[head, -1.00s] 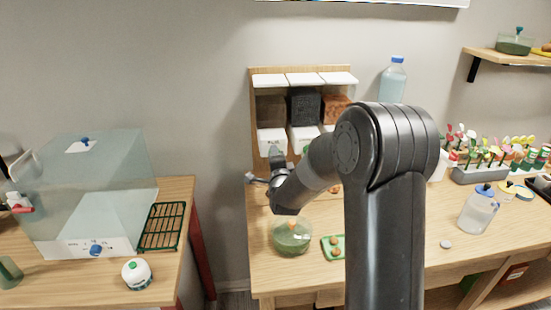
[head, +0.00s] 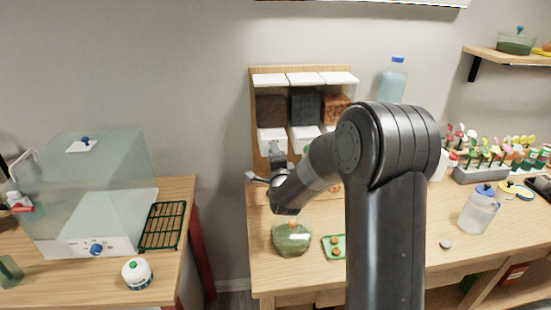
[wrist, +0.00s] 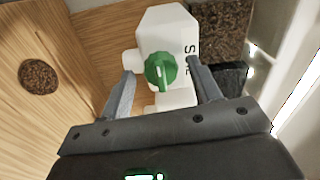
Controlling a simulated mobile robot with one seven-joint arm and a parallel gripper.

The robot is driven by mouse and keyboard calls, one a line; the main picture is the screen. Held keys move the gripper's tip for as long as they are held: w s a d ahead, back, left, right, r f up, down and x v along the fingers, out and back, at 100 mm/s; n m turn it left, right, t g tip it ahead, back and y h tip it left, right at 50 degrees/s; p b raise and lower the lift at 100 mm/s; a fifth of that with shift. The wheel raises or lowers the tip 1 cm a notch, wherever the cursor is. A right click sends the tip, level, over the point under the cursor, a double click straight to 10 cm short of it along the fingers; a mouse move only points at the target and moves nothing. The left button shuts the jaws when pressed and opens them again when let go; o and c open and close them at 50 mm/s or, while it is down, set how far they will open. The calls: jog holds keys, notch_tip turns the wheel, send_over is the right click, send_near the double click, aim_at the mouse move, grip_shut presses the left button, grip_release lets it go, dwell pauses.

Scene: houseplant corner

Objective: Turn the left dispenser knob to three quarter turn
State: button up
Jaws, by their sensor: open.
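The dispenser rack stands at the back of the table, with three bins side by side. The left dispenser (head: 271,136) has a white front under a bin of dark brown material. In the wrist view its white body (wrist: 167,25) carries a green round knob (wrist: 161,71) with a pale pointer mark and partly covered lettering beside it. My gripper (wrist: 160,82) is open, with one finger on each side of the knob and a visible gap to both.
The middle dispenser (head: 303,135) is close on the right. A glass bowl with green contents (head: 292,238) and a green tray (head: 334,247) stand below my arm. A blue-capped bottle (head: 391,82) stands right of the rack. A clear cabinet (head: 85,185) is on the left table.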

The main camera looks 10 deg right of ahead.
jog(key=s, duration=1.1)
jog(key=shift+w, duration=0.1)
jog(key=w+n+h, duration=0.1)
jog(key=w, duration=0.2)
jog(key=w+n+t+h, duration=0.1)
jog(key=w, duration=0.3)
jog(key=w+t+h, duration=0.1)
jog(key=w, duration=0.2)
jog(key=shift+w+a+f+n+h, duration=0.25)
jog(key=shift+w+n+h, duration=0.15)
jog(key=shift+c, duration=0.3)
jog(key=c, duration=0.9)
